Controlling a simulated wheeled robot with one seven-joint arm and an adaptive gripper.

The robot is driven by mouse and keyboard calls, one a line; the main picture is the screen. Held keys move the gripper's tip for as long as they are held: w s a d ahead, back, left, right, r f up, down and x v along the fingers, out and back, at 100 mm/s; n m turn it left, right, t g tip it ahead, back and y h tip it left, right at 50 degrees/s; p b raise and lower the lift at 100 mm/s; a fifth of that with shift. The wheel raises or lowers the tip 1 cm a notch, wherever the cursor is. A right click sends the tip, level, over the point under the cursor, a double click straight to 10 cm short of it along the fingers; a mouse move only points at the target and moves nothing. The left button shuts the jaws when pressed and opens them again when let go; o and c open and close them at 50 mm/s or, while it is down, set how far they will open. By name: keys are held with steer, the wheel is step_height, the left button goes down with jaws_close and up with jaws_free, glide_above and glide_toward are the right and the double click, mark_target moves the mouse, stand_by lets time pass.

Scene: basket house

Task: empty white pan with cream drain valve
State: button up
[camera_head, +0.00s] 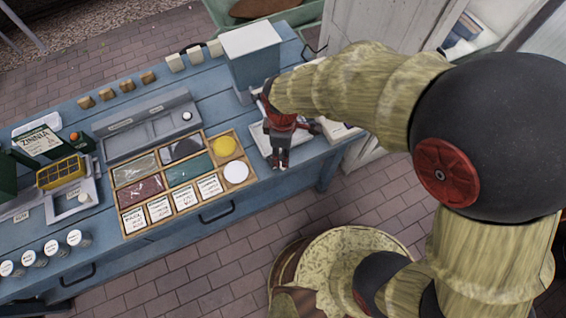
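My gripper (280,161), black and red, points down over the right end of the blue bench. It is small in view, and its finger gap is not clear. A pale, shallow pan (262,139) lies under and beside it, partly hidden by the gripper; I cannot make out a valve on it or whether they touch. At the left, a pale tray (93,186) carries a cream-white knob (84,197). A grey tray (125,145) behind the wooden box has a white round knob (187,116). I cannot tell which of these knobs is a drain valve.
A wooden compartment box (246,181) with cards and colored pads fills the bench middle. A tall grey-blue bin (254,65) stands behind my gripper. White-topped jars (41,258) line the front left. Blue bench (160,247) edge; brick floor in front.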

step_height(320, 180, down, 8)
steer(key=shift+r+b, duration=0.2)
steer(key=shift+b, duration=0.7)
jaws_close()
